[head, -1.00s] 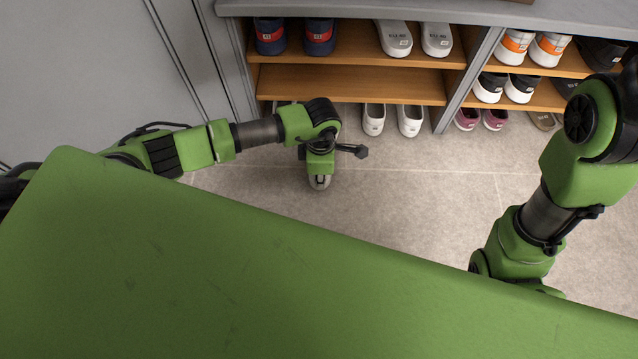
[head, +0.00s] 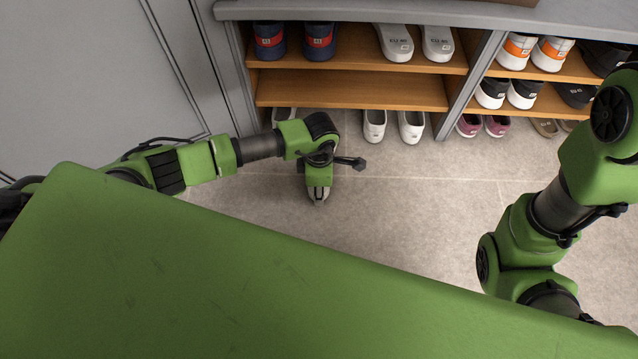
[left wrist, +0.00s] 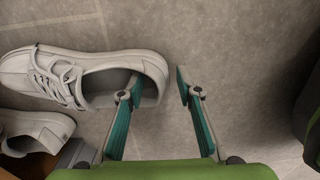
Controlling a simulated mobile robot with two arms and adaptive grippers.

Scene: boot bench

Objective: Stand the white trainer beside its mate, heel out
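The white trainer (left wrist: 75,82) with laces lies upright on the floor in the left wrist view, its heel to the right. In the head view my left arm mostly hides it. My left gripper (left wrist: 158,84) is open over its heel, one finger inside the shoe's opening and the other outside, behind the heel. The gripper also shows low over the floor in the head view (head: 318,193). Another white shoe (left wrist: 38,130), apparently the mate, is partly cut off at lower left. A white shoe (head: 285,115) shows partly under the left shelf. My right gripper is out of view.
The shelf unit (head: 350,90) holds several pairs, with the board above the floor at left bare. White slip-ons (head: 411,126) stand under it, maroon shoes (head: 496,126) further right. The floor (head: 420,210) between my arms is clear.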

